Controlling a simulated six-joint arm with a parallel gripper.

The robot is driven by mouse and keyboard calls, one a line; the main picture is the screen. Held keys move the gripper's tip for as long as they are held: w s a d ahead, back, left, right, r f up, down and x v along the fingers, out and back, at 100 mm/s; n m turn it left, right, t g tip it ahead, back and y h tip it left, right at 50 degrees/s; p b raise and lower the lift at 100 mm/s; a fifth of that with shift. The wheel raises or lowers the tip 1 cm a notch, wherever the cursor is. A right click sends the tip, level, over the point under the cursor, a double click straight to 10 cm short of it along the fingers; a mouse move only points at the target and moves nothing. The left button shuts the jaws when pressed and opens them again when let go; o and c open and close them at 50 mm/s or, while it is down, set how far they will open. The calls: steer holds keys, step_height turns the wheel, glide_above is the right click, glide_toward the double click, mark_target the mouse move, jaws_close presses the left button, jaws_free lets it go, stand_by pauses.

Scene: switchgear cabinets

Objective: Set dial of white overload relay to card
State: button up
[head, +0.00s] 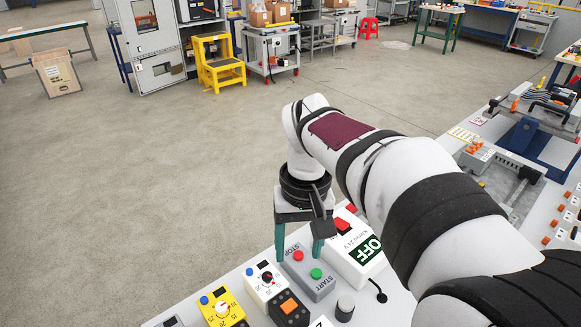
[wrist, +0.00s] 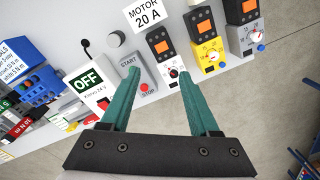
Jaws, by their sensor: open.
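The white overload relay (head: 262,281) stands on the bench beside the yellow one. Its dark dial (head: 267,279) has a red mark; its exact setting is too small to read. In the wrist view the relay's dial (wrist: 174,72) faces the camera near the right fingertip, with a black block with an orange face above it. A white card (wrist: 147,12) reads "MOTOR 20 A"; only its corner shows in the head view (head: 321,322). My gripper (head: 300,240) is open and empty, pointing down near the start/stop box. Its green fingers (wrist: 158,74) appear apart from the relay.
The grey start/stop box (head: 308,272) is beside the white relay, and the white box marked OFF (head: 352,252) is beyond it. The yellow relay (head: 222,309) sits on the other side. A grey knob (head: 345,308) stands on the bench. Open floor lies beyond the bench edge.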

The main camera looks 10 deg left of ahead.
mark_target(267, 275)
steer(key=w+a+f+n, duration=0.3)
steer(key=w+a, duration=0.3)
steer(key=a, duration=0.2)
steer(key=shift+h, duration=0.3)
steer(key=f, duration=1.5)
steer(key=shift+w+d+f, duration=0.1)
steer(key=shift+d+f, duration=0.05)
steer(key=shift+d, duration=0.1)
jaws_close()
